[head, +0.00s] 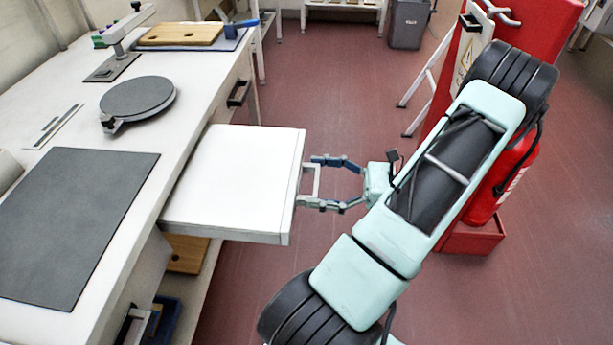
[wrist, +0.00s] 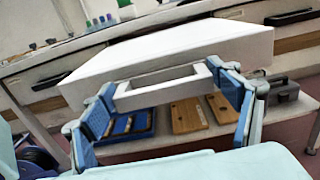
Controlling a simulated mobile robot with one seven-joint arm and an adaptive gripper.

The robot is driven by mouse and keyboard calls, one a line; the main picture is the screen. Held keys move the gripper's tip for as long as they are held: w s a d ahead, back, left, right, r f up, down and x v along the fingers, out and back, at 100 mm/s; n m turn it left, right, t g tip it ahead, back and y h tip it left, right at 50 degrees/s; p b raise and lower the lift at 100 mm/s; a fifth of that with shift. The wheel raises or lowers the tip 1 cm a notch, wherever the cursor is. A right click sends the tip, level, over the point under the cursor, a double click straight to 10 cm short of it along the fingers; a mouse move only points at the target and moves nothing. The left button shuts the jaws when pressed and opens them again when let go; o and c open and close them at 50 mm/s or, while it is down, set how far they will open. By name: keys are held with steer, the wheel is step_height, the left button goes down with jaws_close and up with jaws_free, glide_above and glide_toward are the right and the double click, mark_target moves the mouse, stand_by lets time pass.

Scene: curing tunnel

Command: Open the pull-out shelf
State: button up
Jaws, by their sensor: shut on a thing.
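The white pull-out shelf (head: 236,178) sticks well out from under the worktop in the head view. Its front panel (wrist: 190,51) fills the upper middle of the wrist view. A pale bar handle (head: 311,182) stands on the shelf's front edge; it also shows in the wrist view (wrist: 163,88). My gripper (head: 312,182) is at the handle, with one blue finger at each end of it. In the wrist view my gripper (wrist: 164,94) is shut on the handle, its fingers pressing the two ends.
The worktop holds a dark mat (head: 72,222), a round grey plate (head: 138,98) and a wooden board (head: 181,34). A red stand with a fire extinguisher (head: 500,180) is right of my arm. Wooden boards (wrist: 188,115) and a blue tray (wrist: 131,124) lie below the shelf.

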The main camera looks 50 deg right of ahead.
steer(key=shift+s+f, duration=0.1)
steer(key=o, duration=1.7)
steer(key=v, duration=1.2)
steer(key=shift+d, duration=0.1)
